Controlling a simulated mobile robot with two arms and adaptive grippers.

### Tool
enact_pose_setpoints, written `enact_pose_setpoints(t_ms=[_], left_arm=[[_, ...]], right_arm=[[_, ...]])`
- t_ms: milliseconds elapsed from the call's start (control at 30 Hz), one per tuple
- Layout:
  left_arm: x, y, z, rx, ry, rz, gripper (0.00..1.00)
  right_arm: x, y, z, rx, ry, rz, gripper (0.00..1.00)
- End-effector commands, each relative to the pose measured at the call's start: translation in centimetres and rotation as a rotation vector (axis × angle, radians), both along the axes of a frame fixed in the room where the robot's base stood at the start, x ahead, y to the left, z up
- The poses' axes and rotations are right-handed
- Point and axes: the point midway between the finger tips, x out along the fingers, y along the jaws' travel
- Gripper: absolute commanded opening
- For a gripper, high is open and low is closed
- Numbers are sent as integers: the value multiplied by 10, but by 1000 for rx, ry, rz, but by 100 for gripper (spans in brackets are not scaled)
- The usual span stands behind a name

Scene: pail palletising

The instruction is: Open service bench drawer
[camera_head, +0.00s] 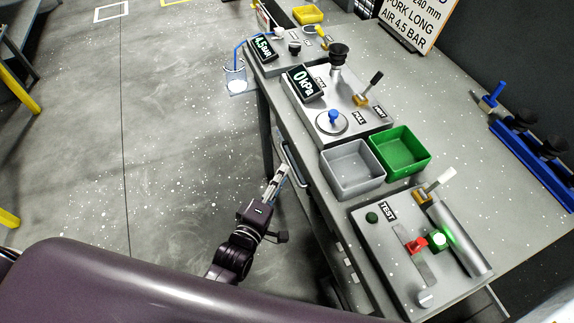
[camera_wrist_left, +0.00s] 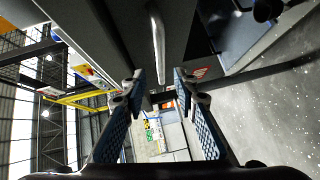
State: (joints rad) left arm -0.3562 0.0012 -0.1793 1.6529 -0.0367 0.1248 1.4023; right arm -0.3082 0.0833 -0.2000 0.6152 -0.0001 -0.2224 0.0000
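The service bench (camera_head: 330,205) has a grey top and dark sides. A pale bar handle (camera_head: 294,163) shows on its left side, below the top edge; it is partly hidden. My left gripper (camera_head: 278,176) is beside this handle, at the bench's side. In the left wrist view the handle (camera_wrist_left: 158,50) is a bright metal bar on a dark front, ahead of the gap between the fingertips. The left gripper (camera_wrist_left: 157,92) is open there, with nothing between its blue-padded fingers. I cannot tell whether the fingertips touch the bar. The drawer's outline is mostly hidden. My right gripper is not in view.
On the bench stand a test fixture (camera_head: 375,245), a grey bin (camera_head: 352,187), a green bin (camera_head: 418,172) and a vacuum gauge unit (camera_head: 345,128). A small holder (camera_head: 238,84) sticks out from the bench's far left corner. The speckled floor (camera_head: 165,150) left of the bench is clear.

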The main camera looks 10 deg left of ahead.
Motion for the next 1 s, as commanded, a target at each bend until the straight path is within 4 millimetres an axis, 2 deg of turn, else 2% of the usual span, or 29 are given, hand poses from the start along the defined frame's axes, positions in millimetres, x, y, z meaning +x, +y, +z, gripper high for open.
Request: enact_pose_setpoints(t_ms=[100,300,667,900,1000], left_arm=[[21,-4,-2,0,-2,1,27],[42,-8,-6,2,0,0,27],[47,-9,-8,2,1,0,27],[47,-9,-8,2,1,0,1],[47,-9,-8,2,2,0,0]], right_arm=[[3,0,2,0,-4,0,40],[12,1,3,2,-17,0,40],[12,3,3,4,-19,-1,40],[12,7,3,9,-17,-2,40],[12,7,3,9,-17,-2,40]])
